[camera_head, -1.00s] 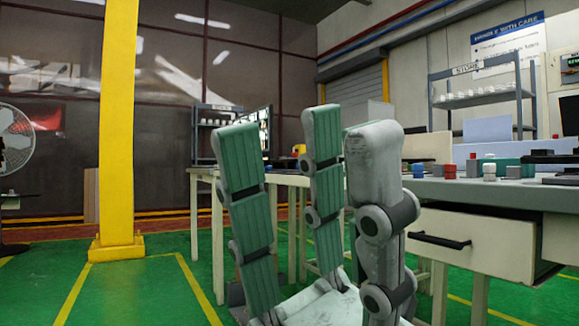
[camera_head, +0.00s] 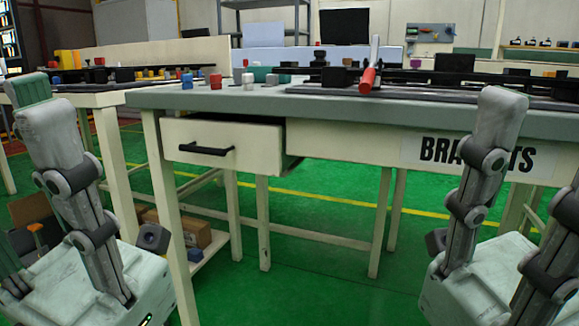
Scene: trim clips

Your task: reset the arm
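My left gripper (camera_head: 50,115) is upright at the left edge, in front of the table's left end. A grey finger back and a green finger pad show, with nothing visible held; the fingers partly overlap. My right gripper (camera_head: 530,170) is upright at the right, in front of the workbench and its label. One straight finger shows fully, with a gap to another cut off by the right edge; no held object shows. Both palms are low in the picture, below the bench top.
The grey-topped workbench (camera_head: 350,108) spans the view, with a partly open drawer (camera_head: 222,143) at its front left. Several small red, blue and white parts, a red-handled tool (camera_head: 367,80) and dark fixtures lie on top. A cardboard box (camera_head: 190,232) stands low at the left.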

